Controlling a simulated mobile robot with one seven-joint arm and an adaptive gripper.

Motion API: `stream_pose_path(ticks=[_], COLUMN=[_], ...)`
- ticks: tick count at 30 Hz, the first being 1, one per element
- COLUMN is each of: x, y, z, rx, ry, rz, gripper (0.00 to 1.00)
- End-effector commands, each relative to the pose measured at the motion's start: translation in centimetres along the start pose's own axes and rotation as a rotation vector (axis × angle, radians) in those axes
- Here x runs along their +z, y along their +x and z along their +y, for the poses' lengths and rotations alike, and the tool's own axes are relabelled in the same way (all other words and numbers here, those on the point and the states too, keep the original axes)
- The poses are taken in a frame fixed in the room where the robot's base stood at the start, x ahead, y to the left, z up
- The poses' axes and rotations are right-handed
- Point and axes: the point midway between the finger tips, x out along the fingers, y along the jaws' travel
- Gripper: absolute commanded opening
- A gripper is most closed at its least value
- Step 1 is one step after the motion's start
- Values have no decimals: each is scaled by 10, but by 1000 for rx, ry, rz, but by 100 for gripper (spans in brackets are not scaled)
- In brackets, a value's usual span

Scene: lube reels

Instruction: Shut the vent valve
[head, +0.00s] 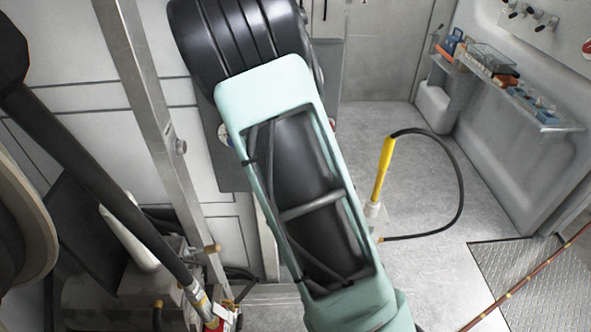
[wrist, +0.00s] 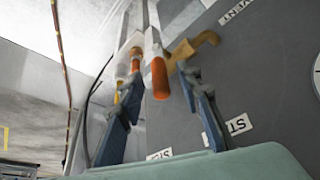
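In the wrist view my gripper (wrist: 158,78) is open, with its two blue-grey fingers spread apart. An orange-red handle end (wrist: 160,77) shows between the fingertips; I cannot tell whether it touches them. A tan lever (wrist: 195,46) sits just beyond the right fingertip. A label reading VENT (wrist: 237,11) is on the dark panel (wrist: 260,70) above and right of the lever. I cannot tell for sure which handle is the vent valve. In the head view my arm hides the gripper and most of the panel (head: 234,180).
Other labels, one starting ST (wrist: 238,125), and a gauge edge (wrist: 317,75) are on the panel. In the head view a metal post (head: 150,100) stands left, and a yellow-handled hose (head: 382,170) stands right. The grey floor (head: 430,220) there is mostly clear.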

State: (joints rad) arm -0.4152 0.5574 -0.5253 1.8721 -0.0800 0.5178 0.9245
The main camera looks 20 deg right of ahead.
Motion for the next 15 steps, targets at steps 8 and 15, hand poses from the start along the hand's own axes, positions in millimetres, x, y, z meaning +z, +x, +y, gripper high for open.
stream_pose_path(ticks=[8,15], x=[0,0], y=[-59,-86], z=[-2,0], rx=[-5,-1], ry=[-3,-2], rz=[2,1], gripper=[32,32])
